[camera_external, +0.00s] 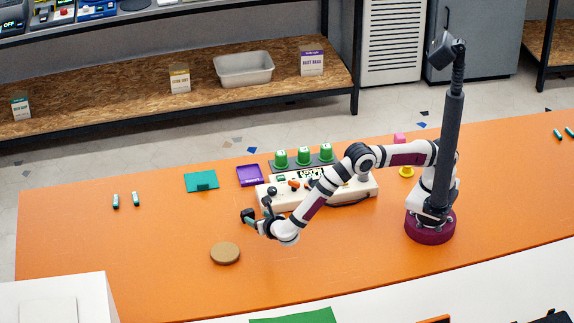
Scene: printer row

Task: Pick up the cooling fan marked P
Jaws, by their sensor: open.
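I cannot make out a cooling fan or a letter P for certain in this view. No object shows clearly between the fingers. My arm hides part of the device.
A teal piece (201,182) and a purple tray (250,176) lie left of the device. Two small sticks (126,200) lie far left. A pink block (399,138) and a yellow piece (406,172) are near my base. The table's left and front are mostly clear.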

